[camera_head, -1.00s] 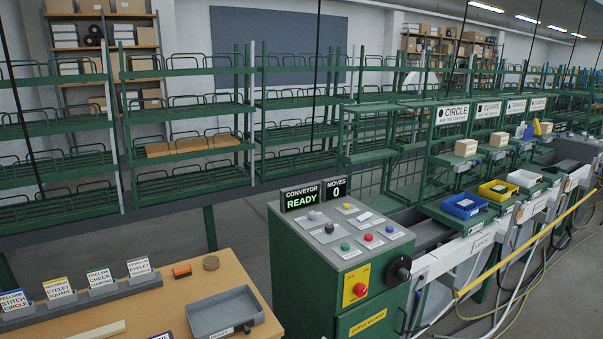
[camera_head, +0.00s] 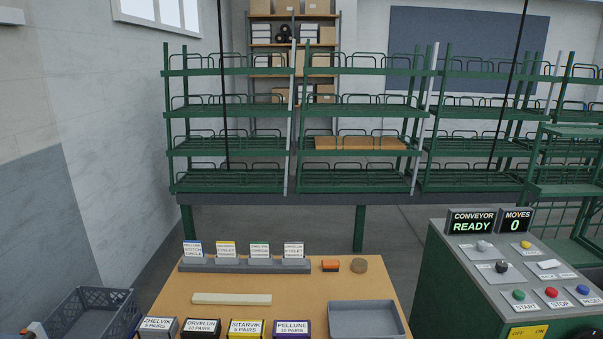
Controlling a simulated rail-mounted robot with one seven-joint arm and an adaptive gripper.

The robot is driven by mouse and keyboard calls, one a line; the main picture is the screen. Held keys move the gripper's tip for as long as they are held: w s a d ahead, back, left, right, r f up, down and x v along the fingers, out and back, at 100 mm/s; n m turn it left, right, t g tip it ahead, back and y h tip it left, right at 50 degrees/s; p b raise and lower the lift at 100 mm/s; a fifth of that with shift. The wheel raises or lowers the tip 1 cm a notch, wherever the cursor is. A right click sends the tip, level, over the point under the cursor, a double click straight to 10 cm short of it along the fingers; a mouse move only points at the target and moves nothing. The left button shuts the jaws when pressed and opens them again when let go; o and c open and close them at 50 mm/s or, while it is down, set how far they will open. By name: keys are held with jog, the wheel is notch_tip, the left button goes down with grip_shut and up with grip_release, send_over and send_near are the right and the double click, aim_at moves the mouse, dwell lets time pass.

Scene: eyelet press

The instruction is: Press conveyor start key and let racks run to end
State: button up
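The conveyor control box (camera_head: 450,285) is green with a grey sloping top and stands at the right. Its green START key (camera_head: 519,295) sits left of the red STOP key (camera_head: 551,292) and the blue RESET key (camera_head: 582,291). The display (camera_head: 472,222) reads CONVEYOR READY, and the counter (camera_head: 515,221) reads MOVES 0. The green racks (camera_head: 300,187) stand in a row behind the table, mostly empty. One holds an orange-brown board (camera_head: 360,143) on a middle shelf. My gripper is not in view.
A wooden table (camera_head: 270,280) in front carries a card holder (camera_head: 245,265), a pale bar (camera_head: 231,299), a grey tray (camera_head: 366,318) and several labelled boxes (camera_head: 247,328). A grey crate (camera_head: 95,315) is at lower left. Grey floor shows between table and racks.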

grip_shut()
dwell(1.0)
